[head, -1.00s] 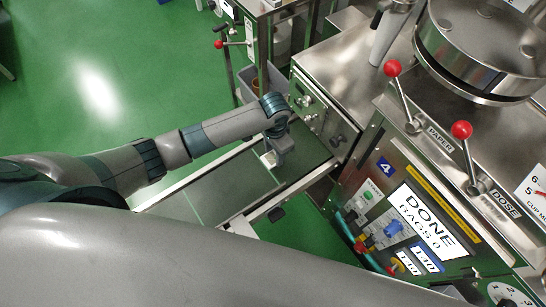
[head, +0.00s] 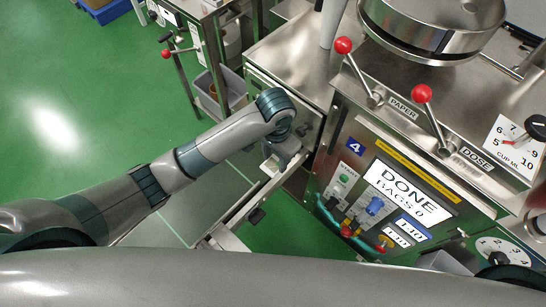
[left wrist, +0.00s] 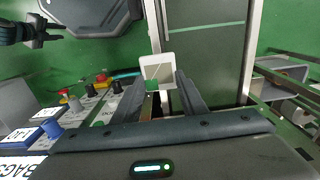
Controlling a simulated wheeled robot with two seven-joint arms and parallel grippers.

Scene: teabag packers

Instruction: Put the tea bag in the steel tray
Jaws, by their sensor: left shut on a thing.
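In the head view my left gripper (head: 287,158) points down over the conveyor belt beside the machine front. The wrist hides most of what it holds. In the left wrist view the left gripper (left wrist: 166,84) is shut on a pale, square tea bag (left wrist: 157,68), with a small green patch below it. The tea bag is held above the belt's edge, apart from it as far as I can tell. A dark, finger-like shape at the upper left of that view seems to be my right gripper (left wrist: 36,32); its jaws are unclear. I cannot make out the steel tray.
The packing machine (head: 400,190) with red-knobbed levers and a "DONE" screen stands at the right. The conveyor belt (head: 190,213) runs below the left gripper. A grey bin (head: 208,107) is behind it. A blue crate (head: 106,10) lies at the far left. Green floor is open at left.

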